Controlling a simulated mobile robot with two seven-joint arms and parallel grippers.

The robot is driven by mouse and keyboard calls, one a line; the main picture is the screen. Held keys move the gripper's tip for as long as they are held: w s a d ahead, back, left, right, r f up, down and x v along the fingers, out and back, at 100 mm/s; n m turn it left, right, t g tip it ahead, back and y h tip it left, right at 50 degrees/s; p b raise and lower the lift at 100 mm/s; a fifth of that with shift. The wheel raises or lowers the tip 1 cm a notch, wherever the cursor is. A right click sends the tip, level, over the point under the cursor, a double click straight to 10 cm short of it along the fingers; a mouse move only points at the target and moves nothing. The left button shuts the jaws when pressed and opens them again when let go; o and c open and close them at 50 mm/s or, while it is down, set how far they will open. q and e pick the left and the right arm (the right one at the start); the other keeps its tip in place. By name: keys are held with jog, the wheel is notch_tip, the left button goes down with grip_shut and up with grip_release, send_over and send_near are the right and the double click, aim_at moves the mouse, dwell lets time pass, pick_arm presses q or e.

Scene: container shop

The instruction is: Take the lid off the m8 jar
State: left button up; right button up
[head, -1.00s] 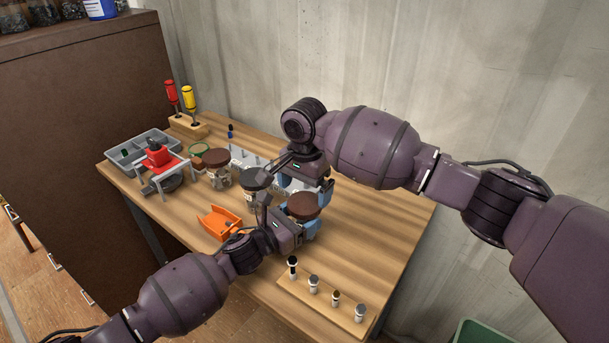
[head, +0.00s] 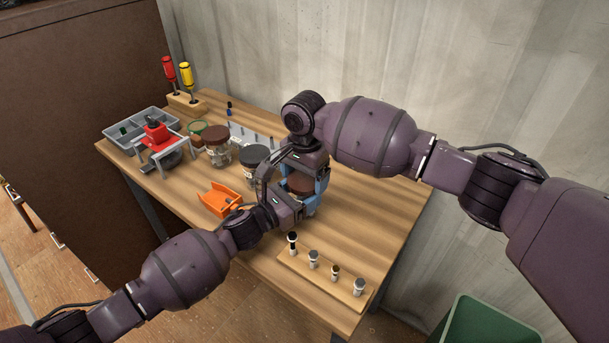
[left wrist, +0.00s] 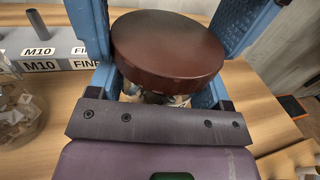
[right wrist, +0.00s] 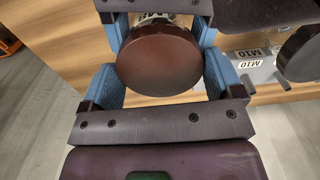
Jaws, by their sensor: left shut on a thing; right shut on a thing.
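The jar with a brown round lid (head: 300,186) stands among both grippers. The lid sits on the jar and also shows in the left wrist view (left wrist: 168,45) and right wrist view (right wrist: 160,58). A label partly reading M8 (right wrist: 165,18) shows on the jar in the right wrist view. My left gripper (head: 303,199) is shut on the jar's body below the lid, from the front left. My right gripper (head: 305,177) is shut on the lid, from behind. The fingers hide most of the glass.
A brown-lidded jar (head: 216,134) and a dark-lidded jar (head: 255,158) stand to the left. An orange scoop (head: 219,199) lies near the left forearm. A wooden rack (head: 322,290) with several small pieces lies in front. The tabletop at right (head: 385,205) is clear.

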jog(key=shift+n, duration=1.7)
jog(key=o, duration=0.8)
jog(key=shift+r, duration=2.25)
jog(key=shift+r+m, duration=1.6)
jog(key=shift+r, duration=0.05)
jog(key=shift+f, duration=3.9)
jog(key=shift+c, duration=0.3)
